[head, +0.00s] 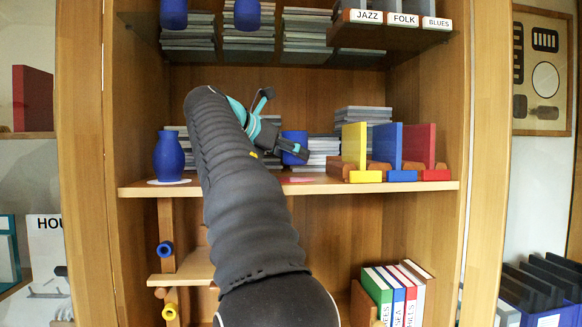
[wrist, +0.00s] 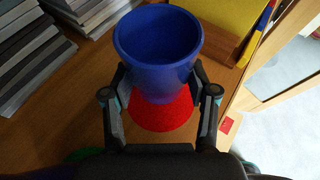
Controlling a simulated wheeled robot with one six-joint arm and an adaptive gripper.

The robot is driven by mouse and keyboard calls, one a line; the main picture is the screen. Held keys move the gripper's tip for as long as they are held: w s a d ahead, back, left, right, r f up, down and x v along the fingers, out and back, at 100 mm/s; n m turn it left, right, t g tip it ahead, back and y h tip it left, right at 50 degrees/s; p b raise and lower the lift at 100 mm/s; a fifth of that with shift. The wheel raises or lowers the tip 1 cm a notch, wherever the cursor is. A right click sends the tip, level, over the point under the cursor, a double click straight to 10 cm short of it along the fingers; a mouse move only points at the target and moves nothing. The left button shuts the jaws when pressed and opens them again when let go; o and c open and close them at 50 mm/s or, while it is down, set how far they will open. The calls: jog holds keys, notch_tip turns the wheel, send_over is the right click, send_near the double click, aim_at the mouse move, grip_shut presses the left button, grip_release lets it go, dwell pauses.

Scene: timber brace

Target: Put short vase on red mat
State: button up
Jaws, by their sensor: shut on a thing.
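The short vase is blue with a wide open mouth. It shows between my fingers in the wrist view (wrist: 158,50) and behind them in the head view (head: 294,138). My gripper (wrist: 160,88) is shut on its sides; in the head view my gripper (head: 298,153) is at the middle shelf. The red mat (wrist: 162,116) lies on the shelf under the vase and is partly covered by it in the wrist view. In the head view the red mat (head: 297,179) shows as a thin strip near the shelf's front edge, with a small gap below the vase.
A taller blue vase (head: 168,158) stands on a white mat at the shelf's left. Yellow (head: 354,146), blue (head: 388,146) and red (head: 419,145) upright panels stand to the right. Stacks of grey cases (wrist: 32,58) are behind. An upper shelf (head: 270,52) hangs above.

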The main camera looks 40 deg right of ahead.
aim_at(287, 164)
jog(key=shift+s+f, duration=0.1)
jog(key=shift+f, duration=1.35)
jog(key=shift+f, duration=0.2)
jog(key=o, duration=1)
jog(key=shift+r, duration=0.15)
jog(key=shift+a+r, duration=0.15)
jog(key=shift+a, duration=0.2)
jog(key=v, duration=1.1)
jog(key=shift+a+r, duration=0.1)
jog(key=shift+a, duration=0.05)
